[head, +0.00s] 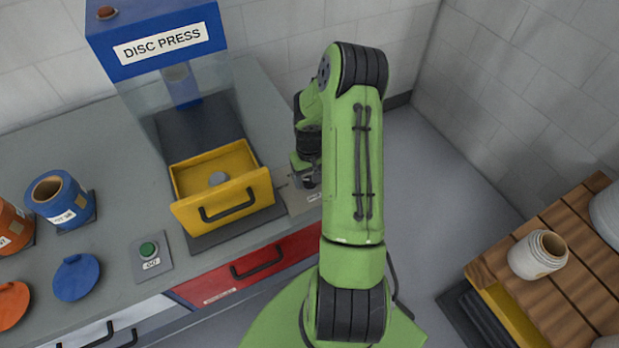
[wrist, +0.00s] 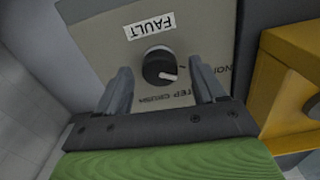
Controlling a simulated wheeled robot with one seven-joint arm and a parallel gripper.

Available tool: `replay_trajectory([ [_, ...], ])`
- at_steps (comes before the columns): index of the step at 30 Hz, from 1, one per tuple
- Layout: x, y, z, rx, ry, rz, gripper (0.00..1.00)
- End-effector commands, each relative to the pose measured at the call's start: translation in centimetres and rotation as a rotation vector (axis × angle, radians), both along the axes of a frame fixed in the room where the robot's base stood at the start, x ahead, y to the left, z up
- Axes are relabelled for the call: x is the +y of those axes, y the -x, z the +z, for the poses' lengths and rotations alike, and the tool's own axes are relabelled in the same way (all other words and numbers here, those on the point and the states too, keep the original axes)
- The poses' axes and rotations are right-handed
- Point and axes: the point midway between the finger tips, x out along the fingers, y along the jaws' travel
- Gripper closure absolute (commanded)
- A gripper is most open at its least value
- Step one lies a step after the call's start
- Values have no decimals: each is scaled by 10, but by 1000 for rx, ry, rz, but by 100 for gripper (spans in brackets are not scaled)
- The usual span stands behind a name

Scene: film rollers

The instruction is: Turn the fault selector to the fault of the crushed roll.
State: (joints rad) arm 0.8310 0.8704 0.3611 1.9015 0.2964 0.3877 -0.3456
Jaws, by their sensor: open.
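The fault selector is a round black knob (wrist: 158,66) with a white pointer mark on a grey panel (wrist: 95,42) labelled FAULT. In the wrist view the mark points to the lower right. Words around it include STEP and CRUSH below and a partly hidden word to the right. My gripper (wrist: 160,72) is open, its two fingers on either side of the knob in the picture, apart from it. In the head view my gripper (head: 304,172) is over the panel (head: 304,202) right of the yellow drawer, hiding the knob.
The yellow drawer (head: 200,215) of the disc press (head: 165,45) stands open close left of my gripper; it also shows in the wrist view (wrist: 285,75). The wooden pallet (head: 570,290) is right.

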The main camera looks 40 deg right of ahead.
Motion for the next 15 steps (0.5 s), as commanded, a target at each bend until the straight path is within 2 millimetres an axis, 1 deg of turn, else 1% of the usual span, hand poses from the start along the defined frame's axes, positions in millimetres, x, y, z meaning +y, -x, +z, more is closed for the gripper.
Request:
replay_trajectory([
  [3,0,0,-6,-1,0,0,31],
  [9,0,0,-5,-2,1,0,31],
  [14,0,0,-5,-1,0,0,55],
  [15,0,0,-5,-1,0,0,62],
])
